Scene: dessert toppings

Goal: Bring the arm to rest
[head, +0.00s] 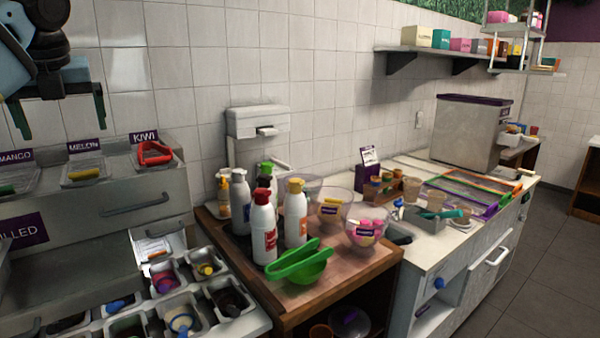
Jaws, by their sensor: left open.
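My left gripper (61,112) is at the top left of the head view, with its arm coming in from the upper left edge. Its two dark green fingers point down and stand wide apart. Nothing is between them. It hangs in the air in front of the tiled wall, above the stepped topping counter, and touches nothing that I can see. My right gripper is not in view.
Below it are the melon tray (83,173) and a red tool (154,154) at the kiwi tray. Several bottles (264,228), green tongs (297,262) and a green bowl (306,272) stand on the wooden counter (345,274). The floor at right is clear.

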